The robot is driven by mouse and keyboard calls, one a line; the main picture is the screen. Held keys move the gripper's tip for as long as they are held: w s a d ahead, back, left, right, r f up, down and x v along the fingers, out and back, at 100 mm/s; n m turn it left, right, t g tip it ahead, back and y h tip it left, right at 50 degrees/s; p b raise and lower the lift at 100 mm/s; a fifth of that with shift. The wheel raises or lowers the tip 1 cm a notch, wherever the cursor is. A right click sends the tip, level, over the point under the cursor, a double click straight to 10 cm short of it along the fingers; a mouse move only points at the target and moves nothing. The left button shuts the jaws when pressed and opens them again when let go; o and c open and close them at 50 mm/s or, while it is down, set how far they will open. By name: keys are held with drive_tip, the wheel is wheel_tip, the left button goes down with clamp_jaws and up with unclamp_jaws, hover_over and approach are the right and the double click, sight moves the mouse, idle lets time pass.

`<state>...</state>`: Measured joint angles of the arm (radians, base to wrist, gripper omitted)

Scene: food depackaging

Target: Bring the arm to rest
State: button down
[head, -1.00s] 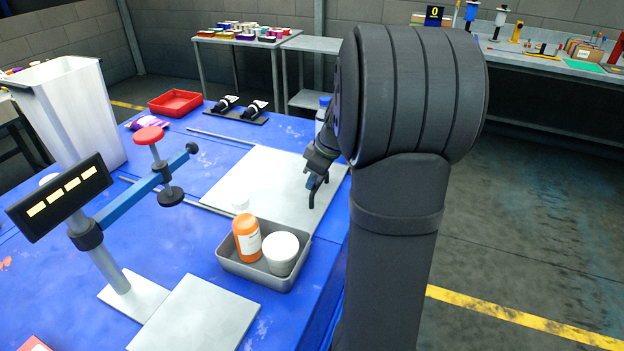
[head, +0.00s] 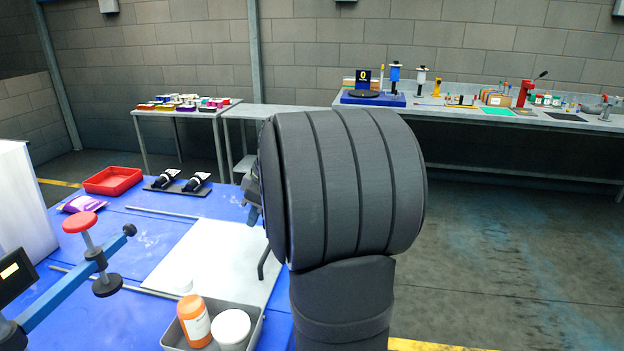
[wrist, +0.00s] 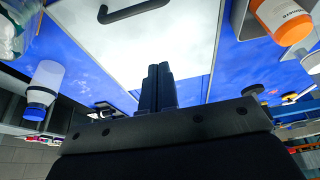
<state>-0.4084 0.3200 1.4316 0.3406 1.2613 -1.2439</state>
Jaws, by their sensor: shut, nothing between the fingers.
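My gripper shows in the wrist view (wrist: 158,72), with its two dark fingers together and nothing between them. It is over the white board (wrist: 190,45), which has a black handle (wrist: 125,10). In the head view my large dark arm link hides most of the gripper; only a sliver of the wrist shows at its left edge. The white board (head: 205,255) lies on the blue table left of my arm, and its handle (head: 263,265) shows beside the link.
A grey tray (head: 257,328) holds an orange bottle (head: 195,322) and a white tub (head: 230,330). A red tray (head: 113,181), a purple packet (head: 83,204) and a stand with a red knob (head: 80,222) are further left. A blue-capped bottle (wrist: 45,85) shows in the wrist view.

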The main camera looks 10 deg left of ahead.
drive_tip(key=shift+f, duration=0.1)
drive_tip(key=x, duration=0.9)
drive_tip(key=shift+a+f, duration=0.2)
drive_tip(key=shift+f, duration=0.05)
drive_tip(key=d, duration=0.3)
drive_tip(key=shift+f, duration=0.35)
drive_tip(key=shift+d+f, duration=0.15)
drive_tip(key=shift+d, duration=0.3)
